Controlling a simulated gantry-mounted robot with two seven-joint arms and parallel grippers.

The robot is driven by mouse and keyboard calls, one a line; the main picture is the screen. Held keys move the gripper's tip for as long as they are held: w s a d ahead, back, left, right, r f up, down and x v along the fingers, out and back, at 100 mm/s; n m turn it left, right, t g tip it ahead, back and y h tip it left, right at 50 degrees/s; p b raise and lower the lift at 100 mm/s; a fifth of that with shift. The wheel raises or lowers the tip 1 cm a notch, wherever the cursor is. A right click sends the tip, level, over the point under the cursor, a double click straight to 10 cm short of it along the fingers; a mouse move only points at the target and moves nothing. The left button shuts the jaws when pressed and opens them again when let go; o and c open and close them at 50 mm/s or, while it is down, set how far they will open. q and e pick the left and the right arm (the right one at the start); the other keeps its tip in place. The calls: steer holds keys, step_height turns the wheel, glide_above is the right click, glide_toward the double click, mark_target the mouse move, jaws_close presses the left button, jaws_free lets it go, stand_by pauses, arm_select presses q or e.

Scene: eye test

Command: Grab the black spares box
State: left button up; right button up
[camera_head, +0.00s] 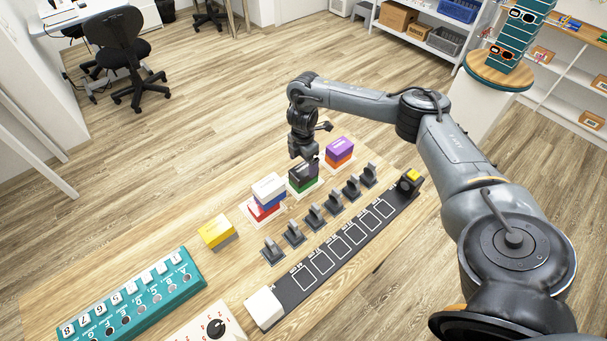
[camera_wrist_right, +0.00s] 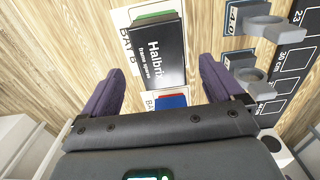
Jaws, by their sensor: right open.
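The black spares box (camera_head: 303,173) sits on top of a green box (camera_head: 303,187) in the middle of a row of stacked boxes on the wooden table. In the right wrist view the black box (camera_wrist_right: 157,48) shows white lettering, and a green edge shows at its far end. My right gripper (camera_head: 304,157) is right above the black box, pointing down. Its two fingers are spread apart in the right wrist view (camera_wrist_right: 158,75), with the box between and beyond the tips and nothing held. Contact with the box cannot be told. My left gripper is not in view.
A white, blue and red stack (camera_head: 268,190) stands left of the black box, and a purple and orange stack (camera_head: 340,150) stands right. A yellow box (camera_head: 217,231) lies further left. Grey clips (camera_head: 314,215) and a dark marked strip (camera_head: 337,251) run along the near side.

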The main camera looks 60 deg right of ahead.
mark_target(304, 169)
steer(key=shift+s+f+b, duration=0.1)
steer(key=shift+f+b, duration=0.3)
steer(key=shift+f, duration=1.85)
steer(key=shift+d, duration=0.1)
steer(key=shift+c, duration=0.2)
steer(key=c, duration=1.1)
steer(key=shift+o, duration=0.2)
steer(key=shift+r, duration=0.15)
